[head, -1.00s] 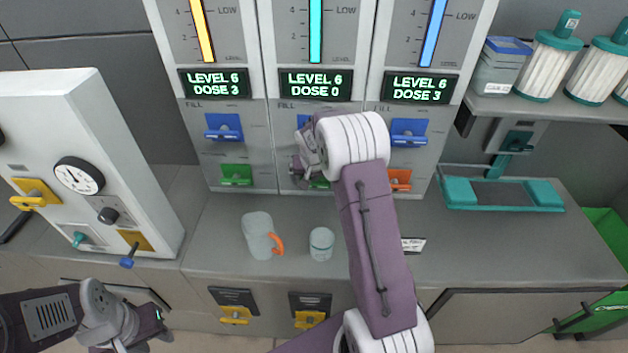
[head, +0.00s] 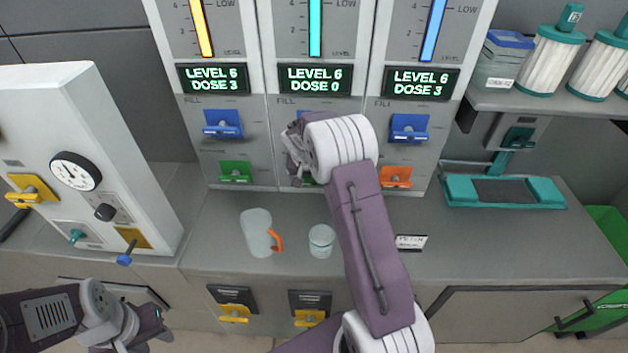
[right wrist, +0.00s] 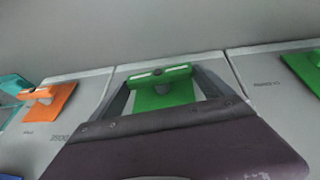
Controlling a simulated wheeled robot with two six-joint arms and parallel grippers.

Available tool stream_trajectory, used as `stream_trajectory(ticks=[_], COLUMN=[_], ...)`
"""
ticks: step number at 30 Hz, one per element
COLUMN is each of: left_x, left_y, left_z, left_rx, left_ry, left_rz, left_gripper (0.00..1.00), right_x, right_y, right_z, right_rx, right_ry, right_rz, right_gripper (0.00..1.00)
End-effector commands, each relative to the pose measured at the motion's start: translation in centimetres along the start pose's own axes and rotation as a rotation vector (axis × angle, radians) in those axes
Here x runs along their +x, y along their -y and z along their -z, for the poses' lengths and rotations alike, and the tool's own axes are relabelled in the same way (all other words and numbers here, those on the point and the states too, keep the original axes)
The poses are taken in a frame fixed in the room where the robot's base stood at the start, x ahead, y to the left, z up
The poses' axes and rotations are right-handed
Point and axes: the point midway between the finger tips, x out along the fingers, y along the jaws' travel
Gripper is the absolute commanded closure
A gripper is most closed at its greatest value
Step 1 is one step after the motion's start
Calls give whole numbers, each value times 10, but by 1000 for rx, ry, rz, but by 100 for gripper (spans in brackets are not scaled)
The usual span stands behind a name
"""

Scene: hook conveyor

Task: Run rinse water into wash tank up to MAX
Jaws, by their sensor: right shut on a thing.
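My right gripper (head: 297,172) is at the middle dispenser panel, below its screen (head: 315,80) reading LEVEL 6 DOSE 0. In the right wrist view its fingers (right wrist: 163,84) stand on both sides of a green lever (right wrist: 165,95) and hold it. My left gripper (head: 160,327) is low at the left, empty and open, away from everything. I cannot make out which thing is the wash tank.
The left panel (head: 235,150) and right panel (head: 400,150) read LEVEL 6 DOSE 3. A clear jug (head: 257,230) with an orange handle and a small jar (head: 321,240) stand on the counter. A gauge box (head: 100,150) stands left; a teal tray (head: 500,190) lies right.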

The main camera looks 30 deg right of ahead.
Motion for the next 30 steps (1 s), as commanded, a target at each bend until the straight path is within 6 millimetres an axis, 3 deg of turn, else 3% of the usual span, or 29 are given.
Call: stream_trajectory(ticks=[7,18,30], left_x=[19,21,21], left_y=[0,0,0], left_z=[-2,-2,-2], left_rx=[0,0,0], left_ry=[0,0,0], left_rz=[0,0,0], left_gripper=[64,64,64], right_x=[3,4,5], right_y=[8,14,16], right_z=[-1,-1,-2], right_rx=[-82,-191,-254], right_ry=[-2,-1,0], right_rz=[-188,-456,-607], right_gripper=[50,50,50])
